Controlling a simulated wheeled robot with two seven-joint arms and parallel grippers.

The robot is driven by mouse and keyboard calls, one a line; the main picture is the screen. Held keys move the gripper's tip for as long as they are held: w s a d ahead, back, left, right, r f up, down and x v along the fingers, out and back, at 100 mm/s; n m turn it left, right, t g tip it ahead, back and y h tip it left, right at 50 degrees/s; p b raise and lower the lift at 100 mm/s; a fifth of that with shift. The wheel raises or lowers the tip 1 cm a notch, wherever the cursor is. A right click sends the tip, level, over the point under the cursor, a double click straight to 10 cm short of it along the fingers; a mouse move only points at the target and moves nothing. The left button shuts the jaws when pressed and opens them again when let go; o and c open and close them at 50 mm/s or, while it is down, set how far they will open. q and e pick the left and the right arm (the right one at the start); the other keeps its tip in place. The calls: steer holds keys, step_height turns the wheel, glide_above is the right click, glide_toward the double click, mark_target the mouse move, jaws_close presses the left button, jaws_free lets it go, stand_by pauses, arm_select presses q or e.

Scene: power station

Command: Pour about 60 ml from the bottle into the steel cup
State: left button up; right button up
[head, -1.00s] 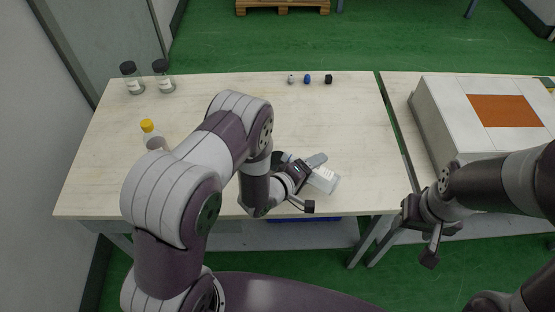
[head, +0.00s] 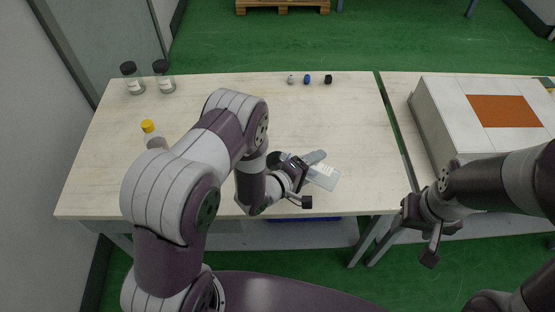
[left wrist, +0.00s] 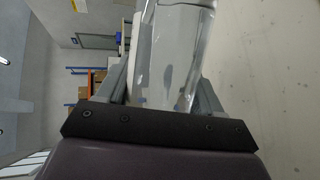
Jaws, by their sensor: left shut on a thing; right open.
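A clear bottle with a white label (head: 323,175) is in my left gripper (head: 309,166), over the front middle of the table. It is tilted strongly, with its base toward the right; its neck end is hidden behind the gripper. In the left wrist view the clear bottle (left wrist: 170,60) stands between the two grey fingers, which are shut on it. A dark rounded shape (head: 275,158) shows just left of the gripper; I cannot tell whether it is the steel cup. No liquid stream is visible. My right gripper (head: 432,245) is open and empty, in front of the table at the right.
Two dark-capped jars (head: 133,80) (head: 164,77) stand at the back left. A yellow-capped bottle (head: 151,136) stands at the left, partly behind my arm. Several small caps (head: 307,79) lie at the back edge. A white box with an orange panel (head: 440,120) is at the right.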

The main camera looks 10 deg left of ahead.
arm_select(q)
steer(key=shift+s+d+r, duration=0.1)
steer(key=shift+d, duration=0.25)
stand_by(0.4)
steer(key=shift+r+n+h, duration=0.25)
steer(key=shift+n+h, duration=0.05)
stand_by(1.2)
steer(key=shift+d+f+m+y+b, duration=0.1)
steer(key=shift+f+m+y+b, duration=0.45)
steer(key=shift+f, duration=0.4)
steer(key=shift+s+d+f+m+y+p, duration=0.1)
steer(key=shift+m+y+p, duration=0.3)
steer(key=shift+m, duration=0.15)
steer(key=shift+d+f+m+y+p, duration=0.1)
steer(key=shift+m+y+p, duration=0.25)
steer(key=shift+m, duration=0.15)
steer(key=shift+a+r+m, duration=0.1)
steer(key=shift+r+m, duration=0.15)
steer(key=shift+m, duration=0.05)
steer(key=shift+a+y+p, duration=0.15)
steer(key=shift+y+p, duration=0.15)
steer(key=shift+a+f, duration=0.1)
